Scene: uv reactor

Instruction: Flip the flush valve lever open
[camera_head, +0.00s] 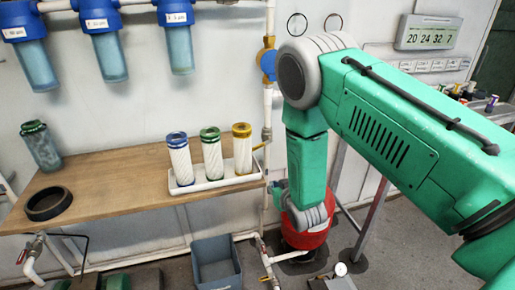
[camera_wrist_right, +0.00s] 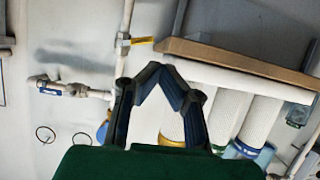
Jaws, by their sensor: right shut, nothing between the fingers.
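A small yellow lever (camera_head: 260,146) sits on the vertical white pipe (camera_head: 267,115), just right of the shelf. It sticks out sideways, across the pipe, and also shows in the wrist view (camera_wrist_right: 142,40). A blue handle (camera_wrist_right: 78,90) lies along a side branch of the pipe in the wrist view. I cannot tell which is the flush valve lever. My right gripper (camera_wrist_right: 163,78) is shut and empty, its fingertips in front of the wall and apart from both levers as seen. In the head view it is mostly hidden by my forearm. My left gripper is out of view.
The wooden shelf (camera_head: 110,185) holds a white tray (camera_head: 215,184) with three filter cartridges. Blue filter housings (camera_head: 105,45) hang above. A red container (camera_head: 305,238) and a grey bin (camera_head: 215,262) stand low.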

